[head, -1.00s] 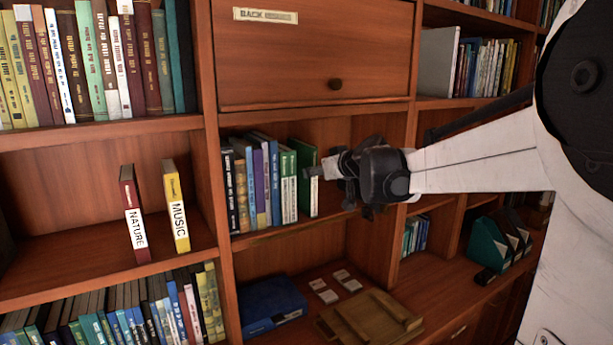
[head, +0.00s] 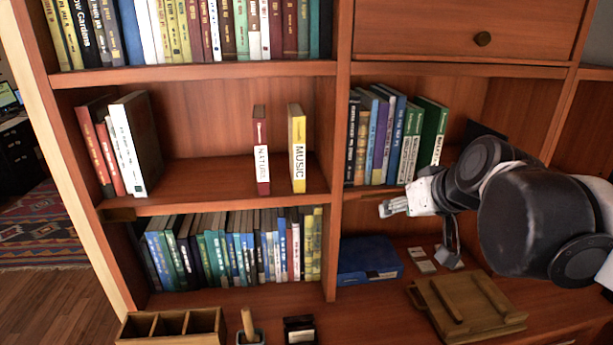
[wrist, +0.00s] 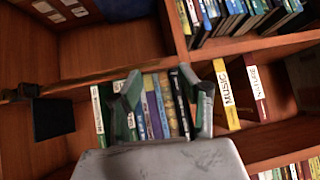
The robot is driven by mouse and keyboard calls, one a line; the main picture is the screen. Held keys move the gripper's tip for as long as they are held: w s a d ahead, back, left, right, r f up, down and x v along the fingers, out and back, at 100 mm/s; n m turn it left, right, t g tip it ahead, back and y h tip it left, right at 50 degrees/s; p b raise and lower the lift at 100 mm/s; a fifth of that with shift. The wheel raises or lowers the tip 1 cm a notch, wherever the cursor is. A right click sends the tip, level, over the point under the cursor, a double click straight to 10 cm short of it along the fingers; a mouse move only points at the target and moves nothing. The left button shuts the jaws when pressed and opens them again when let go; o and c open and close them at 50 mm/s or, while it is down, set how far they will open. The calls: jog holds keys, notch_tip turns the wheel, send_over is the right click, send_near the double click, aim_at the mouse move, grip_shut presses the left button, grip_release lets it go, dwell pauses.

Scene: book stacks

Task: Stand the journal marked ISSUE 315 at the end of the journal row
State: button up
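The row of thin volumes (head: 378,140) stands on the middle shelf of the right bay, from black at the left through yellow, purple and blue to green. A dark green volume with a white label (head: 433,130) stands at its right end, with a small gap at the spine. No ISSUE 315 marking is readable on any of them. My gripper (head: 393,207) is in front of the shelf, below and left of the green volume, touching no book. In the wrist view its fingers (wrist: 166,98) are spread with nothing between them; the row shows behind them.
A red NATURE volume (head: 262,150) and a yellow MUSIC volume (head: 298,150) stand apart on the left shelf. Below are a blue box (head: 368,258), small cards (head: 421,260), a wooden tray (head: 465,305) and a compartmented wooden box (head: 175,325). A dark plate (wrist: 52,118) is beside the row.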

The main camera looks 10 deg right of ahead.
jog(key=s+a+f+g, duration=0.1)
jog(key=s+a+f, duration=0.1)
jog(key=s+f, duration=0.2)
jog(key=s+a+f+g+h, duration=0.1)
jog(key=s+a+f, duration=0.1)
jog(key=s+f, duration=0.3)
jog(key=s, duration=0.4)
jog(key=shift+s+m, duration=0.3)
jog(key=shift+s, duration=0.1)
jog(key=shift+f, duration=0.2)
notch_tip(320, 180, down, 9)
jog(key=b, duration=0.9)
jog(key=shift+r, duration=0.1)
jog(key=shift+c, duration=0.7)
